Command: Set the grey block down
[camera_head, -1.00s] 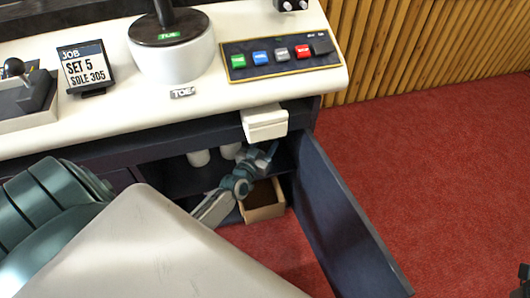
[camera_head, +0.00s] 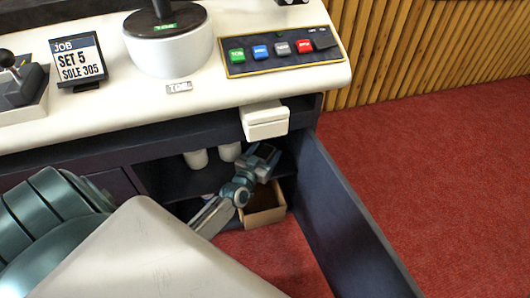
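My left gripper (camera_head: 262,159) is inside the open cabinet under the bench, above and a little behind an open cardboard box (camera_head: 264,217). Its fingers are small and in shadow. I cannot tell whether they are apart or closed on something. I cannot make out the grey block anywhere; it may be hidden at the gripper or in the box. The box's inside is dark and partly covered by my wrist. My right gripper is not in view.
The open cabinet door (camera_head: 355,225) stands to the right of the gripper. Two white cylinders (camera_head: 196,159) are at its left. A white box-like part (camera_head: 264,121) juts from the bench edge above. A button panel (camera_head: 280,52) and job sign (camera_head: 80,61) are on the bench top.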

